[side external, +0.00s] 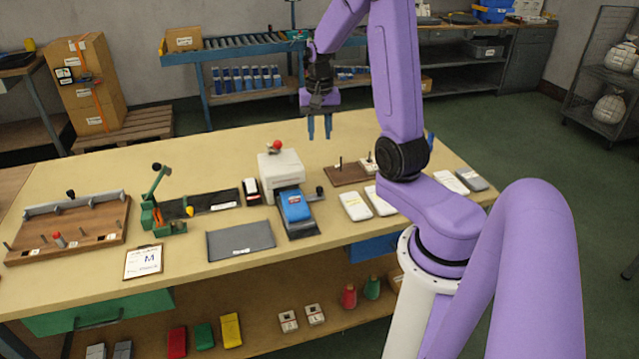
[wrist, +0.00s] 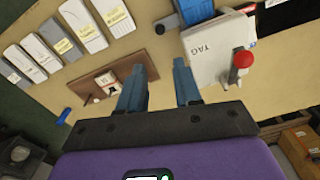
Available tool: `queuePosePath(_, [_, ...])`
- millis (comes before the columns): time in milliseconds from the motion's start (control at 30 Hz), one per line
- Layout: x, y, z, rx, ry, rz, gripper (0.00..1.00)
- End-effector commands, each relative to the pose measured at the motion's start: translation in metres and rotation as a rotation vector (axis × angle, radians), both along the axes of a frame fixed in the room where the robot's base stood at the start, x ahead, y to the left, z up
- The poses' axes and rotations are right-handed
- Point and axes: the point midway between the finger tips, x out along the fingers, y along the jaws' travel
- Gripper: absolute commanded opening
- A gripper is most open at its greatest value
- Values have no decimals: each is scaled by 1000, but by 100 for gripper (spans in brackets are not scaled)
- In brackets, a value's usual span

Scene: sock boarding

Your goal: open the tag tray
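My gripper (side external: 320,127) hangs above the back part of the table, fingers pointing down, behind and to the right of a white box. In the wrist view its two blue fingers (wrist: 160,72) are apart with nothing between them. The white box (side external: 282,172) has a red ball knob (side external: 277,145) on top. In the wrist view the box (wrist: 212,50), with lettering ending in what looks like "AG", lies just beyond the right finger, with the red knob (wrist: 243,59) at its near side. I cannot tell which part is the tag tray or whether it is open.
A dark tray with a blue block (side external: 294,205) stands in front of the box. A brown board with pegs (side external: 347,174) and several pale labelled packs (side external: 355,206) lie to the right. A green clamp stand (side external: 158,205) and wooden fixture (side external: 70,228) are left. The back of the table is clear.

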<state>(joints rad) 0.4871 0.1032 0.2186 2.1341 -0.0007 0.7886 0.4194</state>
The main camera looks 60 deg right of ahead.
Motion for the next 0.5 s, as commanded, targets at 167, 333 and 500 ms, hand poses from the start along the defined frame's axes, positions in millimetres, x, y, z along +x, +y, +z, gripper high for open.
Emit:
queuePosePath(167, [-1, 0, -18, 3, 4, 0, 34])
queuePosePath(333, [-1, 0, -48, 4, 5, 0, 34])
queuePosePath(500, [-1, 0, -76, 4, 4, 0, 34])
